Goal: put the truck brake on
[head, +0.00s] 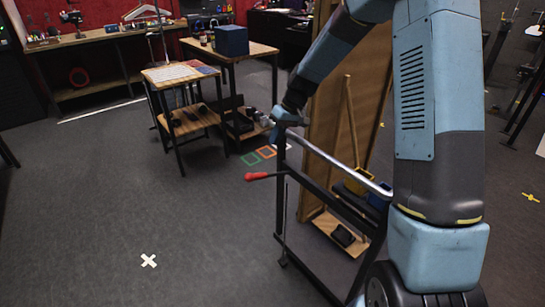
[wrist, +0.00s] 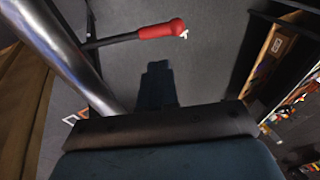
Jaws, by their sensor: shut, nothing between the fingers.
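The truck (head: 330,236) is a dark-framed cart with a silver push bar (head: 333,158) and stands in front of me. Its brake lever has a red grip (head: 257,176) that sticks out to the left of the frame. In the wrist view the red grip (wrist: 161,29) is at the upper middle, on a dark rod coming from the left. My gripper (head: 262,118) is above and beyond the red grip in the head view, near the bar's far end. Its shut fingers (wrist: 158,68) are empty and point toward the red grip, apart from it.
Wooden tables (head: 180,74) stand behind, one with a blue box (head: 231,40). Coloured squares (head: 251,159) mark the floor. The floor at left, with a white cross (head: 148,260), is clear.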

